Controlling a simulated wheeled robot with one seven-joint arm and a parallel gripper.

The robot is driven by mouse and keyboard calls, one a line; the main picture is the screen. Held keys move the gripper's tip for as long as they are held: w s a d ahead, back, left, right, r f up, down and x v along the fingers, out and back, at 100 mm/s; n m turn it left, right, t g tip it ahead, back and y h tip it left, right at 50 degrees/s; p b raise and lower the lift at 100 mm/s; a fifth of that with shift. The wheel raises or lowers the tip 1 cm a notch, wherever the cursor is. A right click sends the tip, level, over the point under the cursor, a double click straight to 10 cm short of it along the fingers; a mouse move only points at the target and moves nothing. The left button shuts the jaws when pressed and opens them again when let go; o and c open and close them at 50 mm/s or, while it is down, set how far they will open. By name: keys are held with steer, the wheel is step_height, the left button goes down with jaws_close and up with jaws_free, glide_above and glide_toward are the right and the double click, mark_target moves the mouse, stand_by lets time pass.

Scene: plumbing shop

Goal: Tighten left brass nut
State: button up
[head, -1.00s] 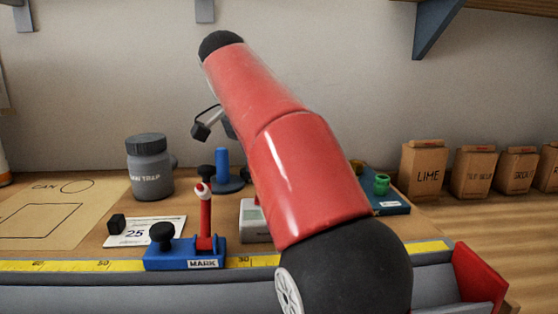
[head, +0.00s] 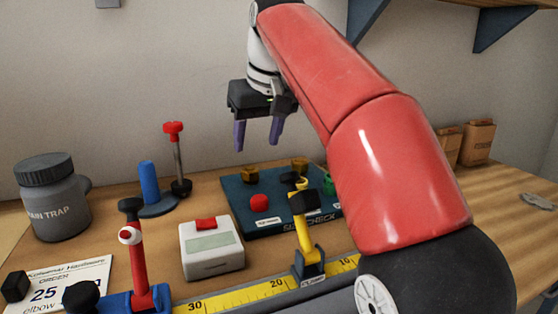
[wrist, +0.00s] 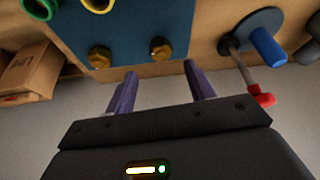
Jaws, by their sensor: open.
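Two brass nuts sit at the back of a dark blue board (head: 240,222) in the head view: the left brass nut (head: 250,173) and the right one (head: 299,164). My gripper (head: 257,143) is open and empty, pointing down above and behind the board, with its purple fingers apart. In the wrist view, which looks at the board from the other side, my fingers (wrist: 161,78) are short of the nuts. The left nut (wrist: 160,47) appears ahead of them there, and the other nut (wrist: 100,56) is further left.
A red knob (head: 258,202) and a yellow-handled stop (head: 305,235) stand in front. A tool stand with a blue post (head: 149,178) and red-topped screwdriver (head: 176,155) is left of the board. A white box (head: 211,250) and grey jar (head: 51,200) stand nearby.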

mark_target(251, 170)
steer(key=b+x, duration=0.2)
steer(key=x, duration=0.5)
steer(key=shift+a+f, duration=0.1)
steer(key=shift+f, duration=0.15)
steer(key=c, duration=1)
steer(key=shift+r+m, duration=0.1)
steer(key=shift+m, duration=0.2)
